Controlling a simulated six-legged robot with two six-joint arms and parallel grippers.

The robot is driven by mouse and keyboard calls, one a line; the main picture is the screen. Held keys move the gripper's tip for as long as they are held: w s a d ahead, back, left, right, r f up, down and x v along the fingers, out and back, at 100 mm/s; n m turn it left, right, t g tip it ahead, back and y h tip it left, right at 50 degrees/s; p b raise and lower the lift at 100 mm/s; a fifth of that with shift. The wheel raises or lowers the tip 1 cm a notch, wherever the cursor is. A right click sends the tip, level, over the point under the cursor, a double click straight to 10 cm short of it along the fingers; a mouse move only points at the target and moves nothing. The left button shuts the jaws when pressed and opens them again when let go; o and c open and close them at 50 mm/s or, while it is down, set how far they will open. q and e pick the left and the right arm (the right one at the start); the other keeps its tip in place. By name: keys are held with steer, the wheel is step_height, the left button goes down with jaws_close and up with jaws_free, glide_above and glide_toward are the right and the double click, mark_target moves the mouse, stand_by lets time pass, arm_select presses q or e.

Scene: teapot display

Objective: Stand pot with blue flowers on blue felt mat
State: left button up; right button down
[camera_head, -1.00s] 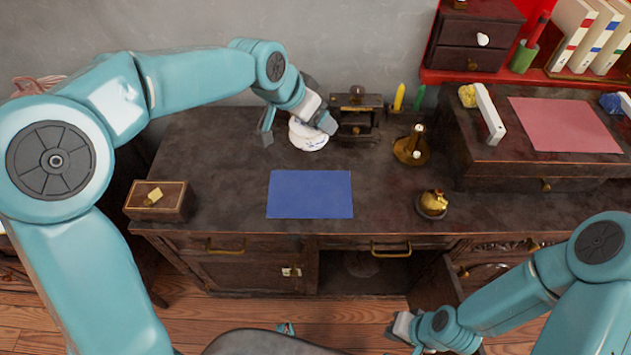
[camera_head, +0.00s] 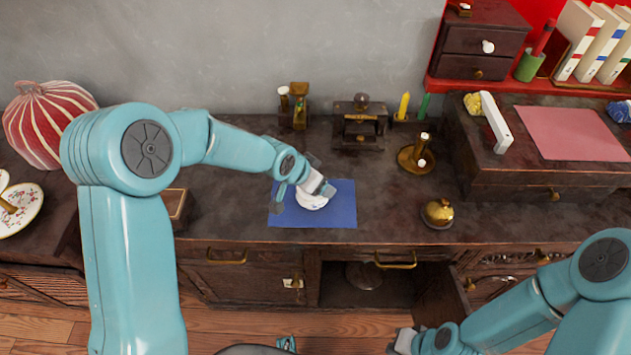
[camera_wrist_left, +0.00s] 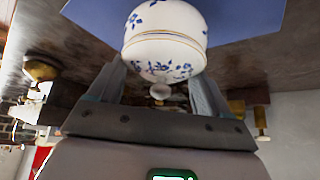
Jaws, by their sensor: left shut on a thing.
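The white pot with blue flowers (camera_head: 311,198) is over the middle of the blue felt mat (camera_head: 337,213) in the head view. My left gripper (camera_head: 318,189) is shut on it and partly covers it. In the left wrist view the pot (camera_wrist_left: 165,42) sits between the two fingers (camera_wrist_left: 163,88), with gold bands, blue flowers and a white knob visible. The mat (camera_wrist_left: 255,18) shows behind it. I cannot tell whether the pot's base touches the mat. My right gripper (camera_head: 403,341) is low at the front, below the desk top; its fingers are too small to read.
A brass bell-like pot (camera_head: 437,213) stands right of the mat, and a brass candlestick (camera_head: 416,157) behind it. A dark wooden box (camera_head: 174,204) is to the left, partly behind my arm. A dark device (camera_head: 360,124) stands at the back. Desk around the mat is clear.

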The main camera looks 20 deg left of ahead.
arm_select(q)
steer(key=shift+f, duration=0.1)
steer(key=o, duration=1.1)
steer(key=shift+s+r, duration=0.1)
steer(key=shift+r, duration=0.4)
steer(key=p+v, duration=0.1)
steer(key=v, duration=1)
steer(key=shift+s, duration=0.2)
steer(key=shift+w+a+r, duration=0.1)
